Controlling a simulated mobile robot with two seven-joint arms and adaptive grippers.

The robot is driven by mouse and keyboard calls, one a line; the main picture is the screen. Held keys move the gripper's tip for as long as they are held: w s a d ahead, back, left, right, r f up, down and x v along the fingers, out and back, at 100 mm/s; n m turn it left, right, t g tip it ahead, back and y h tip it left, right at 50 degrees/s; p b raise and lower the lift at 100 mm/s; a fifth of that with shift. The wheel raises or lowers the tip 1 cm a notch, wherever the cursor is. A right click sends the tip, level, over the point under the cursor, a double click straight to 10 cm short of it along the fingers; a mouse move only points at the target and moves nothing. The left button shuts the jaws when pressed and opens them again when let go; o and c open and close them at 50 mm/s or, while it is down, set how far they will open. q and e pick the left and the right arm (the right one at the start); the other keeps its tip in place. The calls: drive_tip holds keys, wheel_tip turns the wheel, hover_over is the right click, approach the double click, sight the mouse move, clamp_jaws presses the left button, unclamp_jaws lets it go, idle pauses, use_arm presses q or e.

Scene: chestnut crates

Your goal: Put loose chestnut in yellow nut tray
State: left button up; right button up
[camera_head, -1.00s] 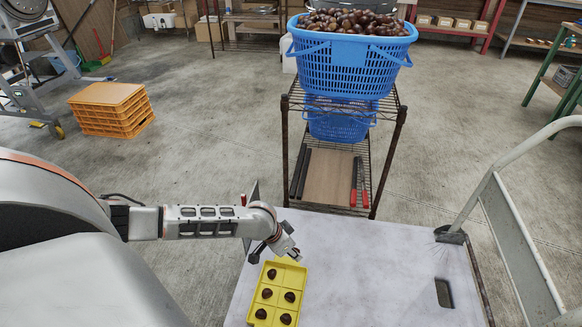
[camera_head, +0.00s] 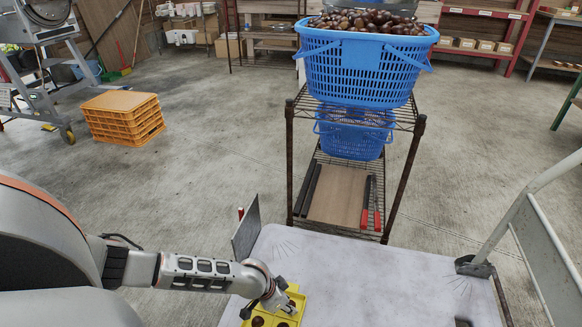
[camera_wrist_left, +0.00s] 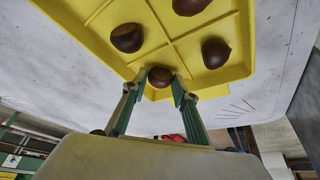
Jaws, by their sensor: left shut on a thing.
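The yellow nut tray (camera_head: 297,298) lies on the pale table top, its lower part cut off by the bottom of the head view. It fills the upper part of the left wrist view (camera_wrist_left: 108,14). My left gripper (camera_head: 269,308) is low over the tray. In the left wrist view its fingers (camera_wrist_left: 155,84) are shut on a brown chestnut (camera_wrist_left: 160,77) at the tray's corner compartment. I cannot tell whether that chestnut touches the tray floor. Other chestnuts (camera_wrist_left: 127,37) lie in neighbouring compartments. My right gripper is not in view.
A wire shelf cart (camera_head: 401,123) stands beyond the table with a blue basket (camera_head: 365,72) full of chestnuts on top. A dark upright panel (camera_head: 246,230) stands near my left wrist. The table top (camera_head: 370,280) right of the tray is clear.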

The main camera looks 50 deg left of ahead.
use_arm(q)
drive_tip(key=shift+s+f, duration=0.1)
drive_tip(key=shift+f, duration=0.3)
drive_tip(key=shift+r, duration=0.25)
drive_tip(key=shift+c, duration=0.5)
drive_tip(key=shift+f, duration=0.2)
drive_tip(key=o, duration=0.7)
drive_tip(key=shift+c, duration=0.2)
